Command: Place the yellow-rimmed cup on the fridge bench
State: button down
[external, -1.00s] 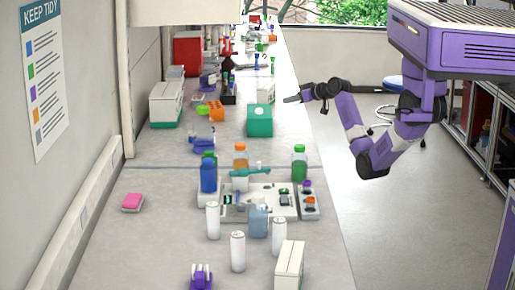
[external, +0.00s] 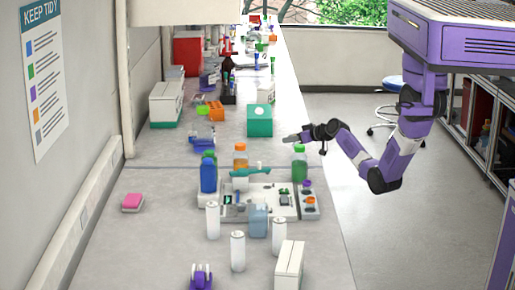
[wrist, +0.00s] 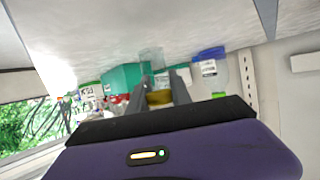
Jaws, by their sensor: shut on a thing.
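In the wrist view my gripper (wrist: 160,88) is shut on a small cup with a yellow band (wrist: 159,98), which sits between the fingers. Clear glass shows just beyond the fingertips; I cannot tell if it is part of this cup. In the external view my gripper (external: 290,138) is at the right edge of the long grey bench (external: 150,225), near the teal box. The cup is too small to make out there. I cannot tell which bench part is the fridge bench.
Close to my gripper stand a teal box (external: 259,121), a green-capped bottle (external: 300,163) and an orange-capped bottle (external: 240,157). White cylinders (external: 238,251) and a pink block (external: 133,202) are nearer the camera. The front left of the bench is clear. A blue stool (external: 393,83) stands behind my arm.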

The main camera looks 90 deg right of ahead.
jog(key=shift+f, duration=1.65)
jog(key=shift+f, duration=0.1)
jog(key=c, duration=1.2)
grip_release()
jog(key=shift+o, duration=0.2)
jog(key=b+v, duration=0.1)
jog(key=v, duration=1.1)
jog(key=shift+s, duration=0.1)
